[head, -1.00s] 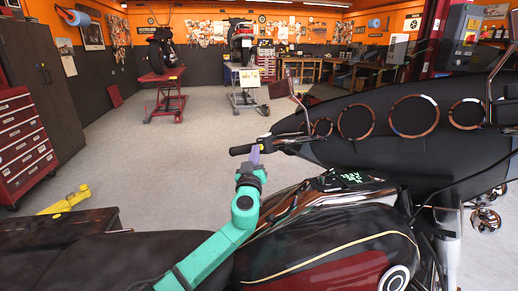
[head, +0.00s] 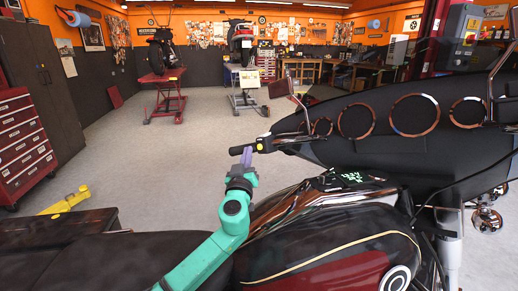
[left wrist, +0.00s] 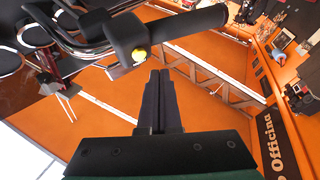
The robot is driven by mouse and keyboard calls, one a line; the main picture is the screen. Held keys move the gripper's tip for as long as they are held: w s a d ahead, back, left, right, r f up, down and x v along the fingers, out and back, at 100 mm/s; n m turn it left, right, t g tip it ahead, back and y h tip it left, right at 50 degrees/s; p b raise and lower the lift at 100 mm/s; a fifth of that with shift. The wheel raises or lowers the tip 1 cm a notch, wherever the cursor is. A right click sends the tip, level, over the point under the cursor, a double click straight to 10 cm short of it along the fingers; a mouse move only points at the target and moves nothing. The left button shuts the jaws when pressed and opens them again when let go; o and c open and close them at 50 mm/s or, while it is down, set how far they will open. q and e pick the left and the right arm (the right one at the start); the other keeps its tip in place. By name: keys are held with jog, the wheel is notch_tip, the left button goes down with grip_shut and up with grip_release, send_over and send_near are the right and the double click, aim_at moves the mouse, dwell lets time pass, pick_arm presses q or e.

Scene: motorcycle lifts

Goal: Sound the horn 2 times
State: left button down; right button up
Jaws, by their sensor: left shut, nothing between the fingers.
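The yellow horn button (head: 259,147) sits on the black switch housing of the motorcycle's left handlebar, beside the black grip (head: 238,150). In the left wrist view the yellow button (left wrist: 139,54) shows on the housing, just above and left of my fingertips. My left gripper (head: 246,156) is shut and empty, its purple-grey fingers pointing up just below and left of the button. In the wrist view the closed fingers (left wrist: 160,74) appear apart from the button. My right gripper is not in view.
The motorcycle's tank (head: 335,245) and dark fairing (head: 390,150) fill the right. A mirror (head: 279,88) rises above the handlebar. A red tool cabinet (head: 22,140) stands at left. The floor beyond the handlebar is open, with lifts farther back.

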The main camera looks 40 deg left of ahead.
pick_arm(q)
jog(key=s, duration=0.3)
jog(key=shift+s+a+r, duration=0.25)
jog(key=shift+s, duration=0.05)
dwell(0.6)
